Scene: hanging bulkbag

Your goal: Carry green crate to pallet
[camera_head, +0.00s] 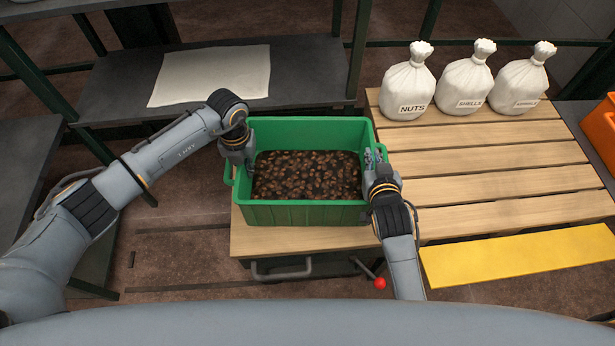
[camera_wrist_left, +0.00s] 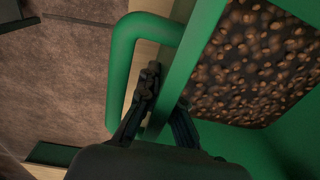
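The green crate (camera_head: 304,214), filled with brown nuts, sits level on a wooden top at the near left end of the slatted wooden pallet surface (camera_head: 500,181). My left gripper (camera_head: 241,163) is at the crate's left wall. In the left wrist view its fingers (camera_wrist_left: 167,103) straddle the crate's rim, one between handle and wall, one inside. Whether they press on the wall is unclear. My right gripper (camera_head: 375,158) is at the right wall with its fingers around the rim; its grip on it cannot be made out.
Three white sacks (camera_head: 408,82) stand along the slats' far edge. The slats before them are bare. A yellow strip (camera_head: 520,256) lies along the near side. An orange bin (camera_head: 602,130) is at the right edge. A dark shelf with a white sheet (camera_head: 212,74) is behind.

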